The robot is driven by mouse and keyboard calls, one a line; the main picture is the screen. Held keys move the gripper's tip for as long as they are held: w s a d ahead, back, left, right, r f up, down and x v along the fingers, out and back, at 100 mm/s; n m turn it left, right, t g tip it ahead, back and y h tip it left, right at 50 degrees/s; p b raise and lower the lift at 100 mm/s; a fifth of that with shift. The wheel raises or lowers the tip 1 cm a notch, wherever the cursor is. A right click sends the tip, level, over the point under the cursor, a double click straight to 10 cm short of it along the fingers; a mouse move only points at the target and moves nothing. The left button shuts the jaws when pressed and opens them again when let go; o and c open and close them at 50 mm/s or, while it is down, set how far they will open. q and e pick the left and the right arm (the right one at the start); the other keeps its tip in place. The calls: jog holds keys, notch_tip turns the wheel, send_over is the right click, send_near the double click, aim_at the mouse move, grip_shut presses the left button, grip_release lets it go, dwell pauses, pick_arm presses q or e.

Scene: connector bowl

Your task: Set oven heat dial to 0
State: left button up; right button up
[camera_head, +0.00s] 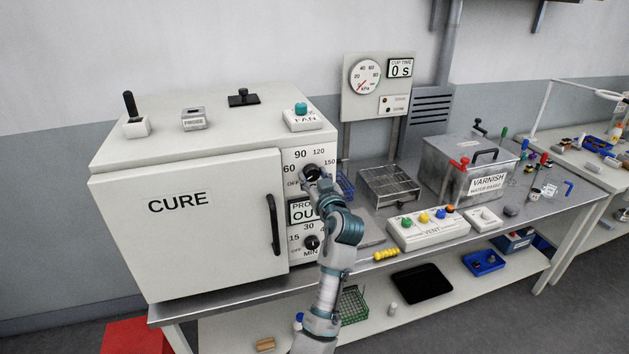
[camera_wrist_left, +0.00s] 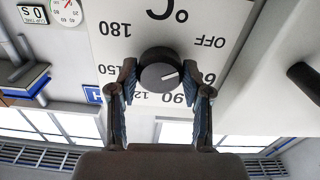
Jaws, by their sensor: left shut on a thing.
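The heat dial (camera_head: 311,172) is a black knob on the front panel of the white CURE oven (camera_head: 180,225). Numbers 60, 90, 120 and 150 and the word OFF surround it. My left gripper (camera_head: 315,181) is at the dial, partly covering it. In the left wrist view, turned upside down, the dial (camera_wrist_left: 160,70) sits between the two fingers of the gripper (camera_wrist_left: 160,85), which is shut on it. The dial's white mark points roughly toward the 60 side. My right gripper is not in view.
A lower MIN dial (camera_head: 311,242) and a PROBE display sit below the heat dial, close to my arm. The oven door handle (camera_head: 273,224) is to their left.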

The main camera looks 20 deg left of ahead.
pick_arm(q)
jog(key=shift+w+f+n, duration=0.1)
jog(key=shift+f+n, duration=0.35)
jog(key=shift+n, duration=0.05)
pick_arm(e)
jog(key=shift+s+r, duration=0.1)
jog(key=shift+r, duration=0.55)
pick_arm(q)
jog(key=o, duration=1.1)
jog(key=shift+c, duration=0.2)
jog(key=shift+o, duration=0.5)
jog(key=shift+w+d, duration=0.1)
jog(key=shift+r, duration=0.2)
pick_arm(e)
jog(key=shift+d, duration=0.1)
pick_arm(q)
jog(key=shift+s+d+r, duration=0.15)
jog(key=shift+s+d, duration=0.05)
jog(key=shift+s, duration=0.15)
jog(key=v, duration=1.1)
jog(key=shift+d+f, duration=0.15)
jog(key=shift+f, duration=0.1)
